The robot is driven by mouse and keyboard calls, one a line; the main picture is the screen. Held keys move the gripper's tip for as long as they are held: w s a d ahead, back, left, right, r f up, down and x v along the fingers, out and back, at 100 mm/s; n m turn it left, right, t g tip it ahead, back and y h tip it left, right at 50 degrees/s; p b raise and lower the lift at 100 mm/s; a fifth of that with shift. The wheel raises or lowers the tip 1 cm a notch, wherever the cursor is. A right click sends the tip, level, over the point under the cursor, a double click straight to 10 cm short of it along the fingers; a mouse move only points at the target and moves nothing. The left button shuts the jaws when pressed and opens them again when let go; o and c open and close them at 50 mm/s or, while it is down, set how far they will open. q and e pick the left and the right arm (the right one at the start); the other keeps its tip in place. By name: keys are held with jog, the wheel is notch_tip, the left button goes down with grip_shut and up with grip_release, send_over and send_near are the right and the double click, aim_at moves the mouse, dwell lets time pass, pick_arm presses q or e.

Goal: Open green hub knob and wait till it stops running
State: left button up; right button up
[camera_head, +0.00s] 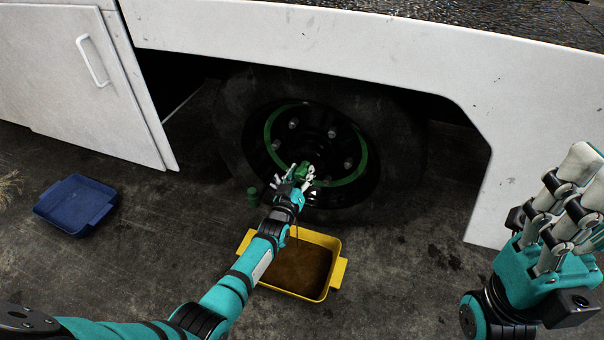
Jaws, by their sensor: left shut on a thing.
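The green hub knob (301,171) is at the lower middle of the dark wheel hub, inside a green ring. My left gripper (298,178) is at the hub with its fingers shut on the knob, which they partly hide. A yellow tray (338,272) with a dark brown bottom or contents stands on the floor below the wheel, partly behind my left forearm.
A black tyre (400,150) sits under the white vehicle body (400,45). A small green cylinder (253,197) stands left of my left gripper. A blue tray (75,204) is on the floor at the left, below a white door (75,90). The floor right of the yellow tray is clear.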

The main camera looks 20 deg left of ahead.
pick_arm(q)
jog(key=o, duration=1.1)
jog(key=shift+o, duration=0.2)
jog(key=s, duration=1.2)
jog(key=shift+a, duration=0.2)
